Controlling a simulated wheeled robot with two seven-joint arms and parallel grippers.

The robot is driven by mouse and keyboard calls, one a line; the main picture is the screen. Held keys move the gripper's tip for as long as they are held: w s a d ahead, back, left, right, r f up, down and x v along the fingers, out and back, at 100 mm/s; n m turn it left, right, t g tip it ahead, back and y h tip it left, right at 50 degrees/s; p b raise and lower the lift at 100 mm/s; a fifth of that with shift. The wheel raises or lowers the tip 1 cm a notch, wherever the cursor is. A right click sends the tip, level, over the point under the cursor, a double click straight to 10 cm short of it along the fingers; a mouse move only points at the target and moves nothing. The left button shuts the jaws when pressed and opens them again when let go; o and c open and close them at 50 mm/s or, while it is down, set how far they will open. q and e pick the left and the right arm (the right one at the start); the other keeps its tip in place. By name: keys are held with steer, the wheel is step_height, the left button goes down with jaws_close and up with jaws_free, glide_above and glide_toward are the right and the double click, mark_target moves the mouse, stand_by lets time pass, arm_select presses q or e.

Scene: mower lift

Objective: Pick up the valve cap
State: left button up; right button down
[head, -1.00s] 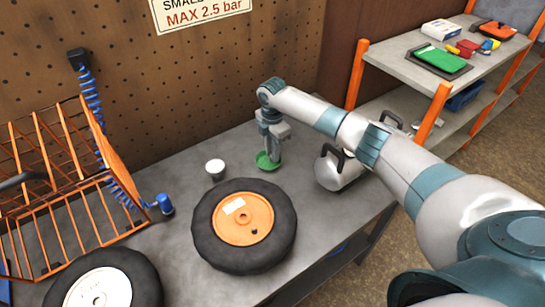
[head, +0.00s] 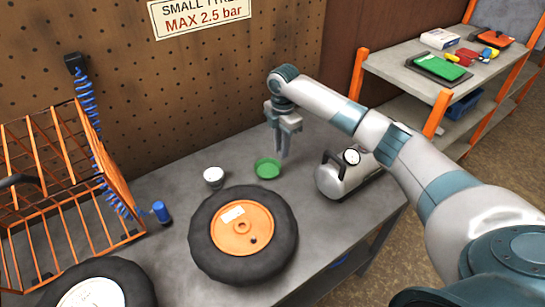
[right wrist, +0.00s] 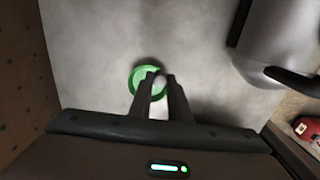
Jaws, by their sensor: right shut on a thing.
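My right gripper (head: 282,155) is above the bench, just behind and right of the green dish (head: 267,169). In the right wrist view, its fingertips (right wrist: 160,80) are close together around a small pale thing, the valve cap (right wrist: 160,84). The cap is too small to make out in the head view. The green dish (right wrist: 138,80) shows beneath the fingers, partly hidden by them. My left gripper is not in view.
A tyre with an orange rim (head: 238,240) lies in front of the dish. A white cup (head: 213,176) stands left of it. A silver air tank (head: 345,178) stands to the right. An orange wire cage (head: 70,190) and blue hose (head: 90,110) are at the left.

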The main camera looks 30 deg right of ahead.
arm_select(q)
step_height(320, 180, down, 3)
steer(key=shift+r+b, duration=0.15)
steer(key=shift+b, duration=1)
arm_select(e)
steer(key=s+d+r, duration=0.4)
steer(key=d+r, duration=0.1)
steer(key=d, duration=0.2)
steer(key=shift+s+d, duration=0.15)
steer(key=shift+s, duration=0.2)
steer(key=shift+r, duration=0.1)
